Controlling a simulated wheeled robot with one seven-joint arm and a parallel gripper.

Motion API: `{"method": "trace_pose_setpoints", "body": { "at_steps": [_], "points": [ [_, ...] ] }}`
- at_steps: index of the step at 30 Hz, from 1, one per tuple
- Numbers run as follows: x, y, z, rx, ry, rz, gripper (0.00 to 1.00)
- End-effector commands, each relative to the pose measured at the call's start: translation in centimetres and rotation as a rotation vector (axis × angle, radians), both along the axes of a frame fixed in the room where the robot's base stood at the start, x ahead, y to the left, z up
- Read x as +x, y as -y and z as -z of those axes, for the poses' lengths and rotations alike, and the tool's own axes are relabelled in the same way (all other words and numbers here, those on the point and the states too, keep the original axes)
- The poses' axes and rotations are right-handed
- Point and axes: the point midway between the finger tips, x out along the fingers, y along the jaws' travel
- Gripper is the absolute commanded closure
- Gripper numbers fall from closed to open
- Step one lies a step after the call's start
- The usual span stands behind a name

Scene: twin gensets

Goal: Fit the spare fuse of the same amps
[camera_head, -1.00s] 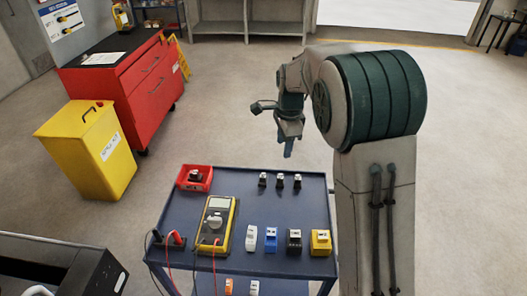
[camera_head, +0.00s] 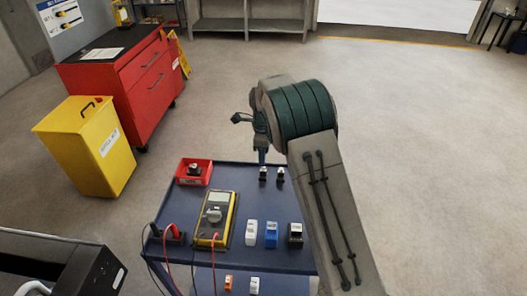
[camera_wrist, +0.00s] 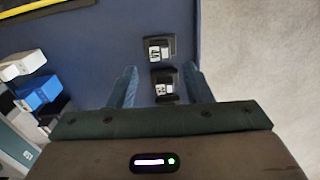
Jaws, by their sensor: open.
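Two small black fuse-like pieces with pale labelled tops, one (camera_head: 263,174) and another (camera_head: 280,174), stand at the back of the blue cart. A red tray (camera_head: 207,180) at the cart's back left holds a small dark and pale piece (camera_head: 194,169). My gripper (camera_head: 262,157) is open over the cart's back edge, partly hidden by my arm. In the wrist view its fingers (camera_wrist: 159,72) are spread above the row. One labelled piece (camera_wrist: 164,84) lies between them in the picture, and another (camera_wrist: 158,48) is just beyond. Amp markings are too small to read.
The cart top (camera_head: 232,172) also holds a yellow multimeter (camera_head: 214,219) with leads, a white block (camera_head: 251,232), a blue block (camera_head: 271,235) and a black block (camera_head: 295,234). A yellow bin (camera_head: 85,150) and red cabinet (camera_head: 125,75) stand left. Floor right is clear.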

Motion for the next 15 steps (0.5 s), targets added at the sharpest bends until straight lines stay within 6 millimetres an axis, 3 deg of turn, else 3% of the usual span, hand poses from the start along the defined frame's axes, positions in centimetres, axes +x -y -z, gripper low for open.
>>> {"method": "trace_pose_setpoints", "body": {
  "at_steps": [3, 15],
  "points": [
    [0.0, 0.0, 2.0, -0.001, -0.002, 0.000, 0.55],
    [-0.1, 0.0, 6.2, -0.001, -0.002, -0.001, 0.55]
  ]
}}
